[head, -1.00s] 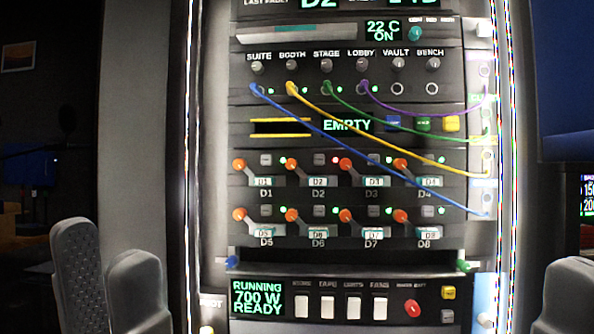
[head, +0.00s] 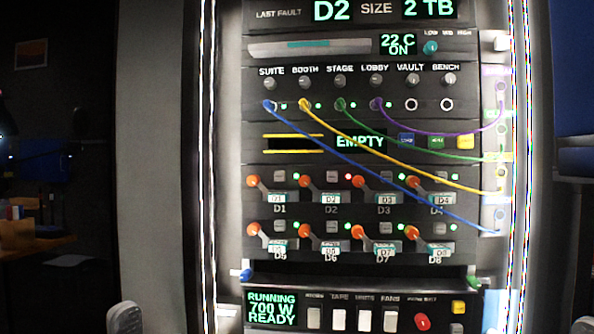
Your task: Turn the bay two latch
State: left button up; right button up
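The bay two latch (head: 306,182) is an orange knob on a grey lever at the left of the D2 bay, in the upper drive row. The knob is up and left, and the lever slants down toward the D2 label (head: 331,198). A red light (head: 348,176) shows beside this bay, while the neighbouring bays show green. The tip of my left gripper (head: 125,318) shows at the bottom left edge, well away from the latch. A sliver of my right gripper (head: 584,326) shows at the bottom right. Most of both grippers is out of frame.
Yellow (head: 400,150), blue (head: 380,170), green and purple cables run from the jacks to the right side, and the blue and yellow ones cross in front of the upper bays' right part. Other latches flank D2. A switch panel (head: 327,317) lies below.

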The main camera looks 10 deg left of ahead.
aim_at(304, 181)
jog(key=k+j+u, duration=0.15)
jog(key=u, duration=0.2)
jog(key=k+j+u, duration=0.2)
jog(key=u, duration=0.15)
jog(key=k+j+u, duration=0.3)
jog(key=i+l, duration=0.05)
jog(key=i, duration=0.05)
